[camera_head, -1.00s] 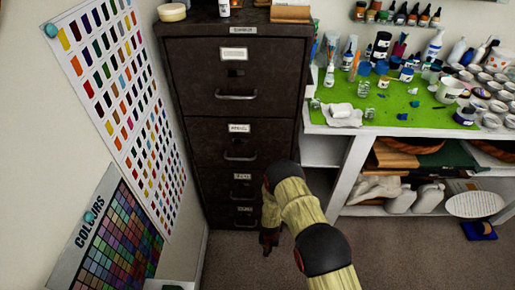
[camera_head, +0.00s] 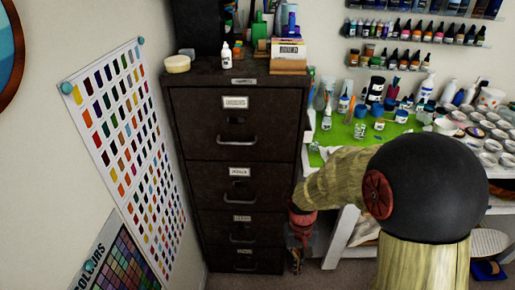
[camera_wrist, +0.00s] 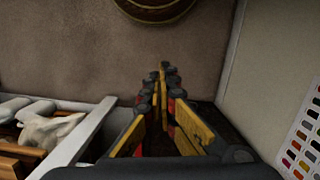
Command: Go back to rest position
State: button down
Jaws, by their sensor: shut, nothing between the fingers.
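My gripper (camera_head: 296,262) hangs low in front of the dark filing cabinet (camera_head: 236,128), near its right edge, in the head view. In the wrist view my gripper (camera_wrist: 164,72) points down over the brown floor, its fingers together and empty. The cabinet's several drawers all look closed. My arm is bent, with a large black joint in the right foreground hiding part of the workbench.
A workbench with a green mat (camera_head: 345,131) holds bottles and cups at right. Bottles and boxes (camera_head: 288,48) stand on the cabinet. Colour charts (camera_head: 125,140) hang on the left wall. A round brown object (camera_wrist: 155,8) sits on the floor.

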jog(key=s+d+r+t+p, duration=0.1)
jog(key=s+r, duration=0.3)
jog(key=r, duration=0.6)
jog(key=s+d+r+m+t+p, duration=0.1)
jog(key=s+d+r+t, duration=0.2)
jog(key=r, duration=0.7)
jog(key=s+d+r+t+p, duration=0.1)
jog(key=s+d+r+t, duration=0.1)
jog(key=s+r, duration=0.4)
notch_tip(320, 180, up, 4)
jog(key=shift+s+d+f+t, duration=0.1)
jog(key=shift+s+d+t, duration=0.15)
jog(key=shift+t, duration=0.55)
jog(key=c, duration=2.6)
grip_release()
